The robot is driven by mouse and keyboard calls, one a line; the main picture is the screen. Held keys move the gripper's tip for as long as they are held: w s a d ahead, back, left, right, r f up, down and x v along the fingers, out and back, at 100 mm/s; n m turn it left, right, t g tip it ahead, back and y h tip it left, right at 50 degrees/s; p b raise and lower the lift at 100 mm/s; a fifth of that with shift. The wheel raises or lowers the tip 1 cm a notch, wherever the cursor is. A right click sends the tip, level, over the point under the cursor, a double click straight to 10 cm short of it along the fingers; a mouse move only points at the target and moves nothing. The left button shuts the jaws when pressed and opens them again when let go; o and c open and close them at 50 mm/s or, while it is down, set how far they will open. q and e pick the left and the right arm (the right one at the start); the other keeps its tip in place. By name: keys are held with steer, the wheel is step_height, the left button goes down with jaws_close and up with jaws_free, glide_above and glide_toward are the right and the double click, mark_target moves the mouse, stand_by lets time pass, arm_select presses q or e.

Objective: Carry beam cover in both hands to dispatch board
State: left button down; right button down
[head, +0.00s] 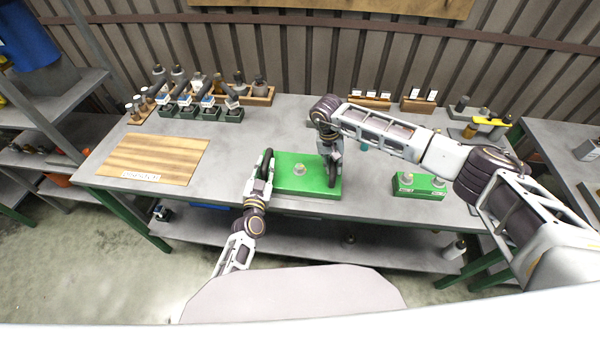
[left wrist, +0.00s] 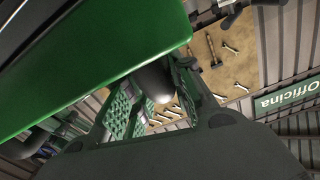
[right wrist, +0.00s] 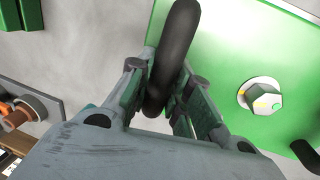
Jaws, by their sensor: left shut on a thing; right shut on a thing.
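The beam cover (head: 307,183) is a green block with a hex bolt on top and a black handle at each end. It is at the front middle of the table; I cannot tell whether it touches the top. My left gripper (head: 262,172) is shut on its left handle, seen dark between the fingers in the left wrist view (left wrist: 153,82). My right gripper (head: 333,165) is shut on the right handle (right wrist: 173,55). The right wrist view also shows the cover's green top (right wrist: 225,60). The dispatch board (head: 150,158) is a bare wooden board with a white label, at the table's left.
Several dark green holders (head: 205,113) with tools stand at the back left. A smaller green block (head: 418,187) with knobs is right of the cover. Wooden racks (head: 370,102) stand at the back. The grey table between cover and board is clear.

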arm_select(q)
steer(key=shift+a, duration=0.15)
arm_select(e)
steer(key=shift+d, duration=0.15)
arm_select(q)
steer(key=shift+r, duration=0.1)
arm_select(e)
steer(key=shift+w+r, duration=0.1)
steer(key=shift+w, duration=0.05)
arm_select(q)
steer(key=shift+r, duration=0.15)
arm_select(e)
steer(key=shift+r, duration=0.15)
